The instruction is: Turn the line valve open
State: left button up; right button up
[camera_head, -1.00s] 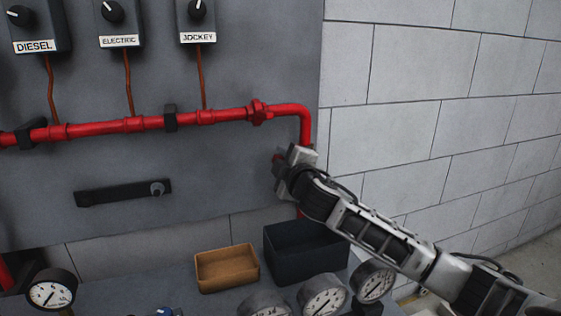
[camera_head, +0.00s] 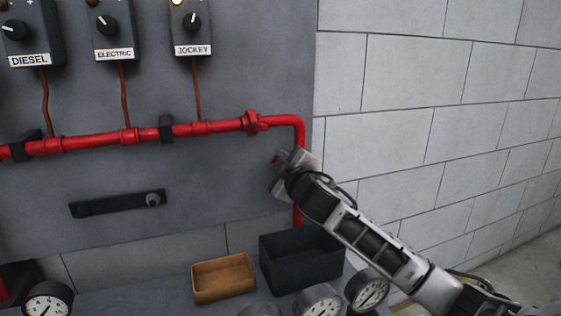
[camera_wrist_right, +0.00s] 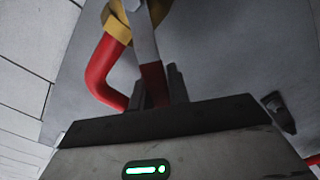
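The line valve shows at the top of the right wrist view as a brass-yellow body (camera_wrist_right: 118,24) on a red pipe. Its grey lever (camera_wrist_right: 146,42) ends in a red handle (camera_wrist_right: 153,78). My right gripper (camera_wrist_right: 157,88) has its two dark fingers on either side of this handle, close against it, and looks shut on it. In the head view my right gripper (camera_head: 281,168) is at the vertical pipe drop, with a small red bit of the handle (camera_head: 275,158) at its tip. It hides the valve body there. My left gripper is not in view.
The red pipe (camera_head: 185,131) runs along the grey panel and bends down at right. DIESEL, ELECTRIC and JOCKEY boxes hang above. A black bin (camera_head: 299,264), a brown tray (camera_head: 222,280) and gauges (camera_head: 320,302) stand below. A dark bar (camera_head: 112,205) is on the panel.

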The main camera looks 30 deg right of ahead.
jog(key=o, duration=0.4)
jog(key=shift+c, duration=0.2)
jog(key=b+v, duration=0.1)
jog(key=v, duration=1.5)
